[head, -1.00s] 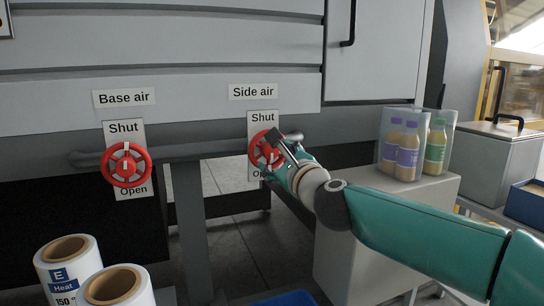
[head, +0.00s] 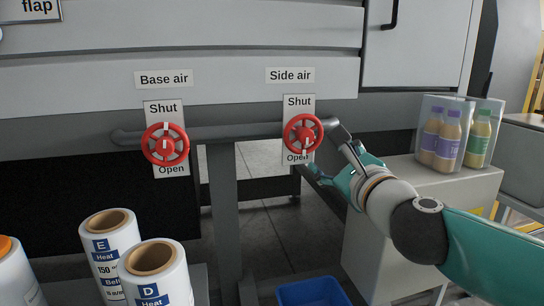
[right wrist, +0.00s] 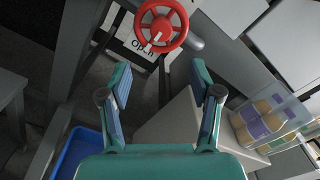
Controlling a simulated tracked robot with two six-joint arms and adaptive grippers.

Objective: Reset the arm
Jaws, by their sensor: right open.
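The side air valve wheel (head: 303,133) is red and sits on a white plate marked Shut above and Open below. A white mark shows on its lower part, toward Open. The right wrist view shows this wheel (right wrist: 161,25) beyond the fingertips. My right gripper (head: 328,156) is just to the lower right of the wheel in the head view. Its fingers are spread (right wrist: 160,82) with nothing between them, and they look clear of the wheel. The base air valve wheel (head: 165,145), also red, is further left. My left gripper is not in view.
A grey pipe (head: 235,132) runs behind the wheels. Bottles in a clear pack (head: 457,134) stand on a pale cabinet (head: 395,235) at right, near my arm. Film rolls (head: 108,250) stand at lower left. A blue bin (head: 312,293) is below.

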